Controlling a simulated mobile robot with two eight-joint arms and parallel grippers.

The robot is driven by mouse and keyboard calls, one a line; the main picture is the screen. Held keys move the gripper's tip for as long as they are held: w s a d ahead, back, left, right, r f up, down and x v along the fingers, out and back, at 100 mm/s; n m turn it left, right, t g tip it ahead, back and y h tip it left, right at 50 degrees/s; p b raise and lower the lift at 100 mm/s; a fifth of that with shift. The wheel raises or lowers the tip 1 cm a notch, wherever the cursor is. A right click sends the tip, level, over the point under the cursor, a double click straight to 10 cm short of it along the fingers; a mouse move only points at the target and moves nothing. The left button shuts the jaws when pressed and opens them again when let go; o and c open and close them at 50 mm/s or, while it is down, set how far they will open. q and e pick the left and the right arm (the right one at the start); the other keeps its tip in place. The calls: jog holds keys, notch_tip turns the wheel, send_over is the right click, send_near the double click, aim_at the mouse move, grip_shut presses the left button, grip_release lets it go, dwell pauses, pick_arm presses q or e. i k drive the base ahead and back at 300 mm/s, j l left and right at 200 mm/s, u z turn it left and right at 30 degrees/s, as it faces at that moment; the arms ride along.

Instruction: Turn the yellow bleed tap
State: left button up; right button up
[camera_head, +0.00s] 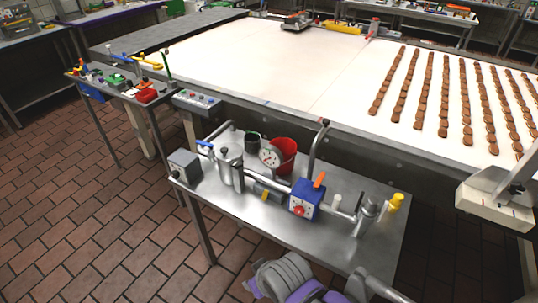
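The yellow bleed tap (396,202) is a small yellow knob at the right end of the pipework on the metal bench (388,245). It sits beside a grey metal valve body (365,214). Neither of my grippers is in view. Only grey and purple links of my own arm show at the bottom edge, in front of the bench and apart from the tap.
The bench also carries a blue box with an orange lever (305,199), a round gauge (270,157), a red bucket (287,150) and a metal canister (230,168). A conveyor with brown biscuits (441,100) lies beyond.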

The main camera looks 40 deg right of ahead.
aim_at(265, 194)
jog(key=z, duration=1.25)
jog(key=k+l+u, duration=0.2)
jog(key=l+u, duration=0.2)
jog(key=k+l+u, duration=0.25)
jog(key=u, duration=0.15)
jog(key=i+l, duration=0.15)
jog(key=l, duration=0.2)
jog(key=i+l, duration=0.1)
jog(key=l, duration=0.25)
